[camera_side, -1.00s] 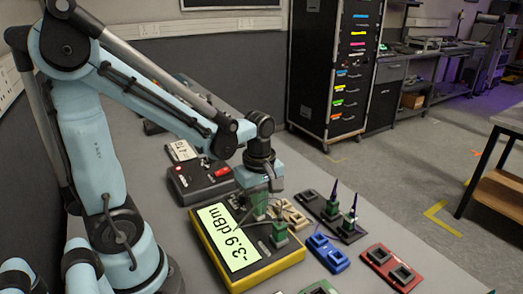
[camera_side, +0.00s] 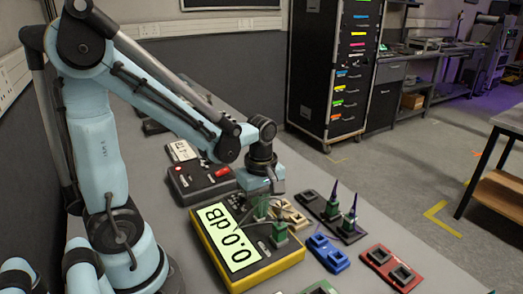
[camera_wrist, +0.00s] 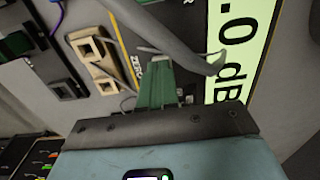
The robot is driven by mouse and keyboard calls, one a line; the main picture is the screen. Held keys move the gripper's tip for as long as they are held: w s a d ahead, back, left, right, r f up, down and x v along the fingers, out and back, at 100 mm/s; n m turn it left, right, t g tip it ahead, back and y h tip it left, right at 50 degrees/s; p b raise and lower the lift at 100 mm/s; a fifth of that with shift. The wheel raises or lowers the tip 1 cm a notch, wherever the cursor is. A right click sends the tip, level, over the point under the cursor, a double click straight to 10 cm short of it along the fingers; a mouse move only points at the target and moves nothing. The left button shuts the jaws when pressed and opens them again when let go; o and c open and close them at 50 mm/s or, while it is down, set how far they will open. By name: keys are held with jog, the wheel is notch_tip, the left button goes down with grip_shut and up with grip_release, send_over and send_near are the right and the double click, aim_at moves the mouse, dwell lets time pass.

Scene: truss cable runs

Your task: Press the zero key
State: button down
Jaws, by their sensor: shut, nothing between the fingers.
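The yellow power meter (camera_side: 276,266) lies on the bench, and its lit display (camera_side: 231,239) reads 0.0 dB. The display also shows at the right of the wrist view (camera_wrist: 240,45). A ZERO label (camera_wrist: 136,68) shows on the meter there, beside a green connector (camera_wrist: 155,88). The zero key itself cannot be made out. My gripper (camera_side: 270,190) is shut and empty, pointing down close over the meter's far part. Whether its fingertips touch the key cannot be told.
Green connectors (camera_side: 279,236) with grey cables stand on the meter. A dark box with a red switch (camera_side: 202,180) sits behind it. Beige, blue (camera_side: 328,253) and red (camera_side: 391,267) socket blocks and a black block with upright plugs (camera_side: 350,226) lie to the right.

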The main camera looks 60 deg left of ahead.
notch_tip(320, 180, up, 13)
jog(key=shift+r, duration=0.2)
dwell(0.6)
dwell(0.5)
jog(key=d+f+m+t, duration=0.1)
jog(key=m+t, duration=0.1)
jog(key=m, duration=0.4)
jog(key=d+f+m+t, duration=0.1)
jog(key=f+m+t, duration=0.1)
jog(key=m, duration=0.4)
jog(key=d+f+m+t, duration=0.1)
jog(key=d+m+t, duration=0.1)
jog(key=m, duration=0.4)
jog(key=shift+w+f+t, duration=0.15)
jog(key=shift+t, duration=0.55)
